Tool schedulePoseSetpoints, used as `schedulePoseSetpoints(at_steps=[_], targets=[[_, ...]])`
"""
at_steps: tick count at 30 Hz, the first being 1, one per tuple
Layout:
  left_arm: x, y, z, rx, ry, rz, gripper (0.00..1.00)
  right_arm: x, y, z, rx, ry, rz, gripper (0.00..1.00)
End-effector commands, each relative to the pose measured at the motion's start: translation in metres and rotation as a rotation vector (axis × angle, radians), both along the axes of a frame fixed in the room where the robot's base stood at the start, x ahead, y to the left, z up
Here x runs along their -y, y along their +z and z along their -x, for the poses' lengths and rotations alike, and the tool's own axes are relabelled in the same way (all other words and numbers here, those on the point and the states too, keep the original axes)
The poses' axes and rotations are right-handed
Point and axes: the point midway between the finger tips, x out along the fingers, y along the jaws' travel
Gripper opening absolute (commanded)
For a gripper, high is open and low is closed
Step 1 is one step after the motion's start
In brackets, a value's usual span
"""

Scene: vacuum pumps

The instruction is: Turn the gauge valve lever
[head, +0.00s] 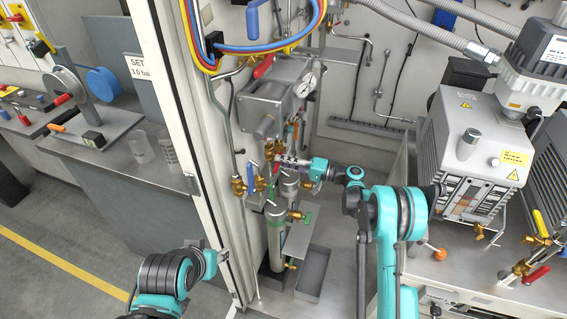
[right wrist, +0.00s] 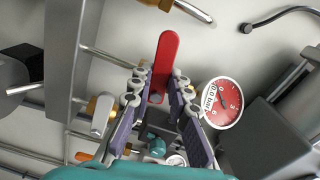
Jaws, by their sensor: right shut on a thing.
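A red lever (right wrist: 165,58) stands between the fingers of my right gripper (right wrist: 160,85) in the right wrist view, and the fingers are shut on it. A round gauge (right wrist: 221,103) with a red and white face is just right of the fingers. In the head view my right gripper (head: 291,162) reaches left to the brass valves, and a bit of red shows at its tips. A white-faced gauge (head: 306,85) is above it on a grey housing. My left gripper (head: 222,257) is low by the cabinet's post; its fingers are too small to read.
A sign (head: 140,70) reads "SET 3.0 bar". A blue-handled valve (head: 250,178) and a grey cylinder (head: 275,235) stand close to the right gripper. Coloured hoses (head: 262,46) hang above. A pump (head: 470,150) fills the right side. Floor (head: 60,225) is clear at lower left.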

Motion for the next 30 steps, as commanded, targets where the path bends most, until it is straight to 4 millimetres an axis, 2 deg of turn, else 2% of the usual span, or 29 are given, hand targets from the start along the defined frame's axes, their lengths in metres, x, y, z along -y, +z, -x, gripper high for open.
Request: schedulePoseSetpoints(at_steps=[12, 29, 30], targets=[[0.0000, -0.0001, -0.0001, 0.000, 0.000, 0.000, 0.40, 0.0001, 0.0041, 0.0004, -0.192, 0.000, -0.062, 0.00], [0.0000, 0.0000, 0.0000, 0.000, 0.000, 0.000, 0.40, 0.0001, 0.0049, 0.0004, -0.223, 0.000, -0.073, 0.00], [0.0000, 0.0000, 0.0000, 0.000, 0.000, 0.000, 0.40, 0.0001, 0.0049, 0.0004, -0.223, 0.000, -0.073, 0.20]])
